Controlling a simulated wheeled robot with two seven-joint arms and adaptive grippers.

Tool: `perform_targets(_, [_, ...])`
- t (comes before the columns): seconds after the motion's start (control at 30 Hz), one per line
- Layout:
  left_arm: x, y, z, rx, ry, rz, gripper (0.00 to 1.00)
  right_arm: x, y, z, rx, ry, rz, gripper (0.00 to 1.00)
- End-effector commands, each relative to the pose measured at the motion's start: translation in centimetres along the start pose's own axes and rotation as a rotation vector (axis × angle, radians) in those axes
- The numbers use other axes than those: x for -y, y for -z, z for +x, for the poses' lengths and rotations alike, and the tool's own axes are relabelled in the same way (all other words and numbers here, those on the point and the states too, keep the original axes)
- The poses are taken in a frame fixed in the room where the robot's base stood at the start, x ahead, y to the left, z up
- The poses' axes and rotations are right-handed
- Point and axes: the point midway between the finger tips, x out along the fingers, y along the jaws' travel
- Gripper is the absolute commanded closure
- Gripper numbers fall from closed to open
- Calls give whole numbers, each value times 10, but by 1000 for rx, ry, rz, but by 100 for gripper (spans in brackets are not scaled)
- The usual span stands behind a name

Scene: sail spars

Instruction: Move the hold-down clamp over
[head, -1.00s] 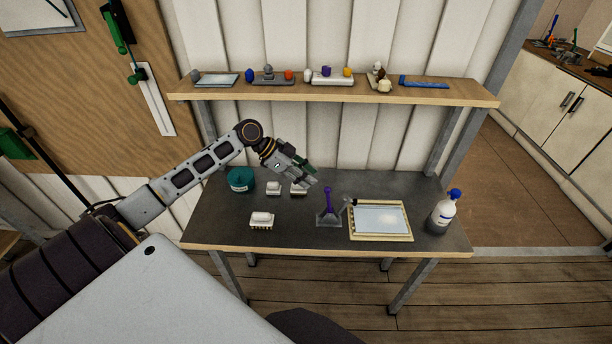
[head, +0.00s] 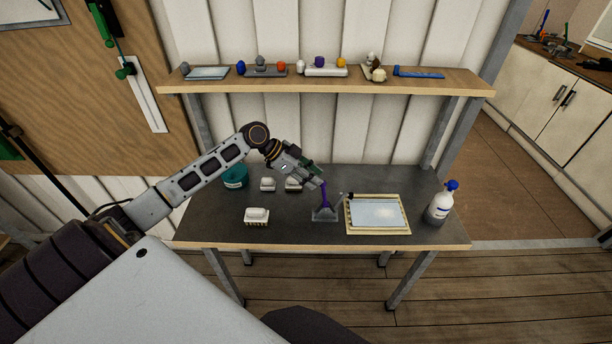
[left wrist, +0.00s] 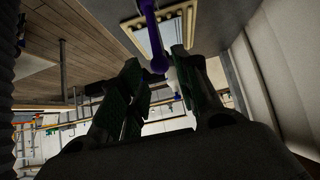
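The hold-down clamp has a grey base (head: 323,215) and a purple handle (head: 325,198) standing roughly upright, with a grey arm leaning right toward the framed panel. It stands on the dark workbench (head: 290,232). My left gripper (head: 319,183) is beside the top of the handle, partly covering it. In the left wrist view its green-black fingers are apart, and the handle's purple knob (left wrist: 160,64) shows between or just beyond their tips. I cannot tell whether they touch it. My right gripper is in neither view.
A pale framed panel (head: 378,214) lies right of the clamp, and a blue-capped bottle (head: 440,203) stands beyond it. A white brush-like block (head: 257,216) and a teal tub (head: 235,177) are to the left. A loaded shelf (head: 330,85) hangs above.

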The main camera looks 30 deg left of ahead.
Motion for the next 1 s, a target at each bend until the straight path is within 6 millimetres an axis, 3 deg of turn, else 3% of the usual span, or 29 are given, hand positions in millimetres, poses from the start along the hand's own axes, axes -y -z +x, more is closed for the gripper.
perform_targets(0.5, [0,-1,35,-1,1,0,68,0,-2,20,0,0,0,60])
perform_targets(0.7, [0,0,33,0,1,-1,92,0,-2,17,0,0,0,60])
perform_targets(1.0, [1,-2,30,-1,2,-1,92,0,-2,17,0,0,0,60])
